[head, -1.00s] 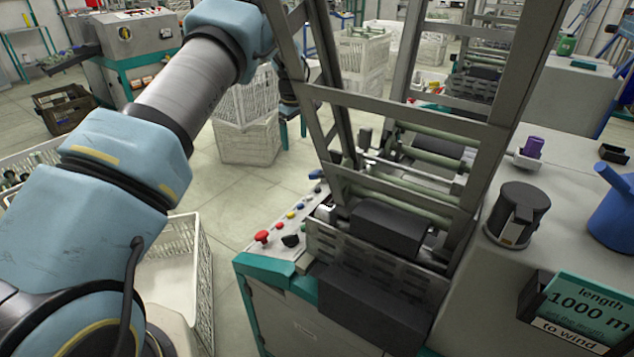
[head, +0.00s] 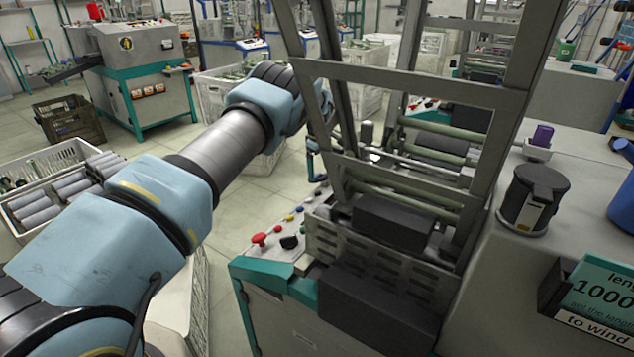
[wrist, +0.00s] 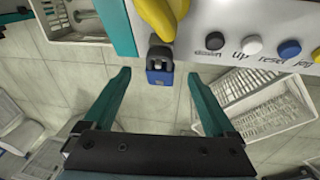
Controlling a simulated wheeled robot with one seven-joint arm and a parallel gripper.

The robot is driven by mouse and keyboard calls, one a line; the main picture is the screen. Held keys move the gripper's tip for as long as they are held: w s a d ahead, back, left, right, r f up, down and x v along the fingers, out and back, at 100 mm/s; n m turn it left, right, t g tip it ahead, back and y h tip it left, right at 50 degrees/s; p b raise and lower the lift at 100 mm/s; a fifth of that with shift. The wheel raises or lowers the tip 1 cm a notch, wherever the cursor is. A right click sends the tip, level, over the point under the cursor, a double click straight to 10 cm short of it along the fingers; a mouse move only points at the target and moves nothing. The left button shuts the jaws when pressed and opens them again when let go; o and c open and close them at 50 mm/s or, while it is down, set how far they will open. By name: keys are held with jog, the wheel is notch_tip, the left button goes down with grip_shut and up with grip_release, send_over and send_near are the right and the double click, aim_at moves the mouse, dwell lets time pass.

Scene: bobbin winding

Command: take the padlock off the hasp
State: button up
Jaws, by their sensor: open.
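In the wrist view a small blue padlock (wrist: 160,77) hangs at the edge of the machine's panel, below a yellow handle (wrist: 163,15). Its dark upper part meets a dark fitting (wrist: 159,52), probably the hasp; I cannot tell the shackle from the hasp. My gripper (wrist: 158,73) is open, with one teal finger on each side of the padlock in the picture and a clear gap to both. I cannot tell how far the fingertips are from it in depth. In the head view my gripper (head: 313,160) is small, beside the machine frame; the padlock cannot be made out there.
The panel (wrist: 235,20) with several buttons lies just above the right finger. In the head view a metal frame (head: 400,80) rises beside my arm. A red button (head: 259,239) stands on the panel's near end. White crates (head: 55,165) stand on the floor.

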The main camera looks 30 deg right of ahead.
aim_at(318, 175)
jog(key=f, duration=0.1)
jog(key=f+b, duration=0.1)
jog(key=f, duration=0.1)
jog(key=shift+w+d+f, duration=0.1)
jog(key=shift+w+f, duration=0.15)
jog(key=shift+r, duration=0.15)
grip_shut()
dwell(0.3)
